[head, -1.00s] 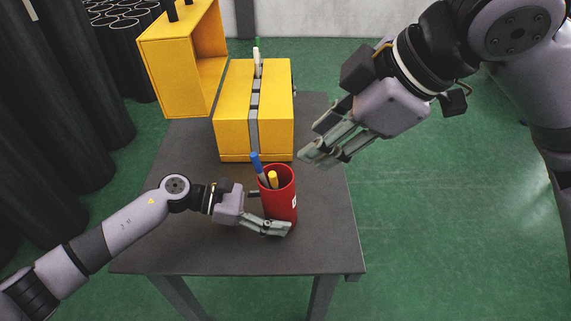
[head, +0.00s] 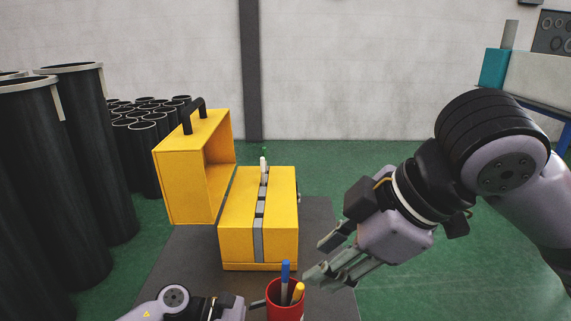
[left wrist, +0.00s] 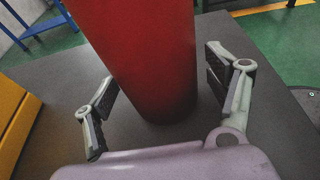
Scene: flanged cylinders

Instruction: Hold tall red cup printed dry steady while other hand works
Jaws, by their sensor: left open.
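The tall red cup (head: 284,313) stands at the bottom edge of the head view, cut off below its rim. A blue marker (head: 285,271) and a yellow marker (head: 298,292) stick out of it. In the left wrist view the red cup (left wrist: 150,50) stands on the table between the two fingers of my left gripper (left wrist: 160,78). These fingers are open, one on each side, with gaps visible. The cup's print is out of sight now. My right gripper (head: 318,260) is open and empty, above and right of the cup.
The dark table (head: 185,262) also bears a yellow case (head: 235,232) with a grey strip, behind the cup. An open yellow box part (head: 184,180) with a black handle is left of it. Black cylinders (head: 85,150) stand on the left. Green floor is clear on the right.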

